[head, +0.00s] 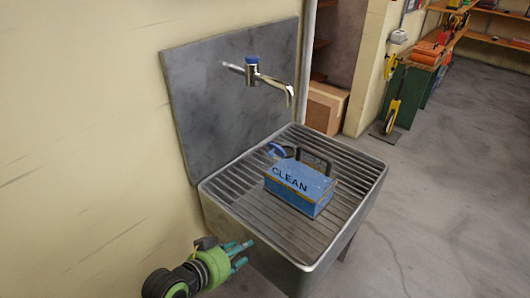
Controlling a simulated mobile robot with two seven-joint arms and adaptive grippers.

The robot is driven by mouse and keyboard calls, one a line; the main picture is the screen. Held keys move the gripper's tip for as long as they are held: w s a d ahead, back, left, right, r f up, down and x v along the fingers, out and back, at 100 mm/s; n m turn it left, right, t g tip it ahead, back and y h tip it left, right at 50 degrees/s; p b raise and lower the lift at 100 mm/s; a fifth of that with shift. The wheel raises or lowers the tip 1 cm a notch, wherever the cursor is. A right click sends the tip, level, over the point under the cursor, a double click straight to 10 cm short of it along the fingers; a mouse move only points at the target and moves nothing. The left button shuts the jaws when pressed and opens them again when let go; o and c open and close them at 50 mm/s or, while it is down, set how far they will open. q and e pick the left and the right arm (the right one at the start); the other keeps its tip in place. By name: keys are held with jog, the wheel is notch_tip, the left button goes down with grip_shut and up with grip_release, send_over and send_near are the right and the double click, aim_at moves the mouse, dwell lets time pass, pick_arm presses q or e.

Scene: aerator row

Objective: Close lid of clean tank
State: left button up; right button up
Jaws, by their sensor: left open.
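The clean tank (300,191) is a small blue box with the dark word CLEAN on it and a thin yellowish line along its side. It sits on the ribbed floor of the metal sink (352,222). A dark handle-like loop (317,160) stands at its far side, with a blue curved piece (279,150) beside it. I cannot tell the lid apart from the box or see how far it is open. My left gripper (240,254), with teal fingers, is open and empty at the lower left, by the sink's near left side and apart from the tank. My right gripper is not in view.
A metal tap (262,79) with a blue top juts from the grey splashback (225,100) above the sink. The sink's raised rim stands between my left gripper and the tank. A cardboard box (326,108) lies behind. The floor at right is clear.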

pick_arm(q)
jog(key=w+d+r+m+t+h, duration=0.1)
jog(key=w+d+r+t+h, duration=0.1)
jog(key=w+r, duration=0.5)
jog(key=t+h+p, duration=0.2)
jog(key=t, duration=0.1)
send_near(269, 155)
jog(key=w, duration=0.2)
jog(key=shift+m, duration=0.3)
jog(key=x, duration=0.4)
jog(key=d+x, duration=0.1)
jog(key=x, duration=0.1)
jog(key=shift+d+b, duration=0.2)
jog(key=shift+b, duration=0.1)
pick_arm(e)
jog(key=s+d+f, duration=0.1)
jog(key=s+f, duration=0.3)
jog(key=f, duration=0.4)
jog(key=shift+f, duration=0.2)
pick_arm(q)
jog(key=shift+c, duration=0.4)
grip_shut()
